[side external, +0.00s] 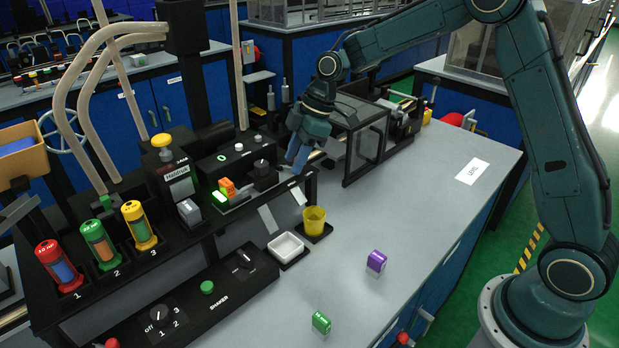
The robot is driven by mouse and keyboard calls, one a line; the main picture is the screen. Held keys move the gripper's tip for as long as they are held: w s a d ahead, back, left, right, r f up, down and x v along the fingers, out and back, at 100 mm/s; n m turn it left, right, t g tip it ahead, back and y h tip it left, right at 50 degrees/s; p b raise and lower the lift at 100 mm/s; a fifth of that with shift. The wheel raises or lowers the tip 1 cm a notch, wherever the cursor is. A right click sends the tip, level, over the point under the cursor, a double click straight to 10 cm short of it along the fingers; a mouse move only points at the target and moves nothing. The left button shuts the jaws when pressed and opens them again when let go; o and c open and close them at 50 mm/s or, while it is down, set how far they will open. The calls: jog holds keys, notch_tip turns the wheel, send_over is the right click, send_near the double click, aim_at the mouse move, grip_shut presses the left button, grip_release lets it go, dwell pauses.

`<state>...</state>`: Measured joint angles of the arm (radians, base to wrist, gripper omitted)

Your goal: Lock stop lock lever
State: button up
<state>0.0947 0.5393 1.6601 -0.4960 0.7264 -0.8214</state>
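My gripper (298,156) points down over the back edge of the bench, just right of a black control unit (222,160) and beside a clear-walled enclosure (367,150). Its fingers are small, dark and seen from the side, so I cannot tell whether they are open or shut or touch anything. I cannot pick out a part that is clearly the stop lock lever. A black knob-like part (264,176) stands on the shelf just left of my gripper. The area right behind the gripper is hidden by it.
A yellow cup (314,221) and a white tray (286,248) stand on the bench below my gripper. A purple block (376,261) and a green block (321,322) lie toward the front. Red, green and yellow cylinders (139,225) stand at left.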

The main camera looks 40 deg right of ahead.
jog(key=m, duration=0.1)
jog(key=a+m+t, duration=0.1)
jog(key=m, duration=0.1)
jog(key=shift+a+h, duration=0.25)
jog(key=shift+h, duration=0.15)
jog(key=shift+r+m, duration=0.25)
jog(key=shift+m, duration=0.15)
jog(key=s+v, duration=0.1)
jog(key=v, duration=1.3)
jog(key=s+r+m+t+h, duration=0.1)
jog(key=s+m, duration=0.4)
jog(key=s, duration=1.3)
jog(key=shift+s+d+r+t+h, duration=0.25)
jog(key=shift+d+r+t+h, duration=0.2)
jog(key=shift+r, duration=0.6)
jog(key=shift+w+m, duration=0.1)
jog(key=shift+m, duration=0.2)
